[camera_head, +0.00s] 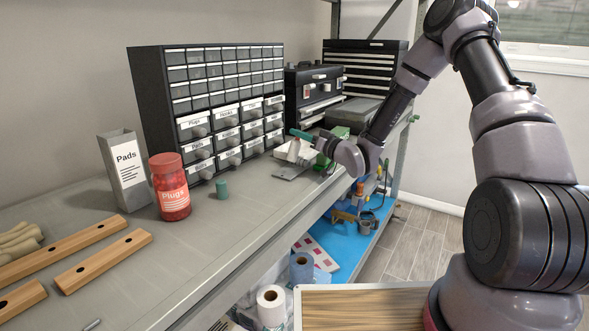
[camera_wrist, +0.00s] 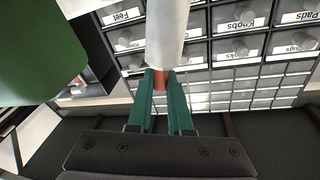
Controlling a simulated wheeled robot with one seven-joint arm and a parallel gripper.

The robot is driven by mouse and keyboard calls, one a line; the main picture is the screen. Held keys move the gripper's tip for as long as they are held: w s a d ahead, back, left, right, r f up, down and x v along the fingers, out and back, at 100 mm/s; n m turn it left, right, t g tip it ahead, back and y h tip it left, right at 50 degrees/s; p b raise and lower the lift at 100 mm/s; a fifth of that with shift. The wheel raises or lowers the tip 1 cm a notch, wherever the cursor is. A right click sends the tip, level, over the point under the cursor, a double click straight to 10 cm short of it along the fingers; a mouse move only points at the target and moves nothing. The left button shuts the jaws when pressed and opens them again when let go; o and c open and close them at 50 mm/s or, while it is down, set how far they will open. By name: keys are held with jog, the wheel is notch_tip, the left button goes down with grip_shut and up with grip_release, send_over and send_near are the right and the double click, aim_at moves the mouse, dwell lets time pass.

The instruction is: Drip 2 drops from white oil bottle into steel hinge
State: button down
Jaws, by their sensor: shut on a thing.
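My gripper (camera_wrist: 160,92) is shut on the narrow reddish part of the white oil bottle (camera_wrist: 168,32), with a green finger on each side. In the head view my gripper (camera_head: 300,135) is above the far part of the bench, and a small pale shape just below its fingers appears to be the bottle (camera_head: 294,151). A flat grey metal piece (camera_head: 291,172) lies on the bench below; it may be the steel hinge, but it is too small to be sure. No drops can be made out.
A black labelled drawer cabinet (camera_head: 160,100) stands at the back. A green object (camera_head: 338,134) is close beside my gripper. A red Plugs jar (camera_head: 168,170), a grey Pads box (camera_head: 124,170) and a small green cylinder (camera_head: 222,189) stand left. Bare bench (camera_head: 235,225) lies in front.

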jog(key=shift+r, duration=3.3)
jog(key=n+g, duration=0.1)
jog(key=n, duration=0.2)
jog(key=shift+n+h, duration=0.3)
jog(key=shift+n, duration=0.1)
jog(key=s+d+r, duration=0.2)
jog(key=s+r, duration=0.1)
jog(key=s, duration=0.7)
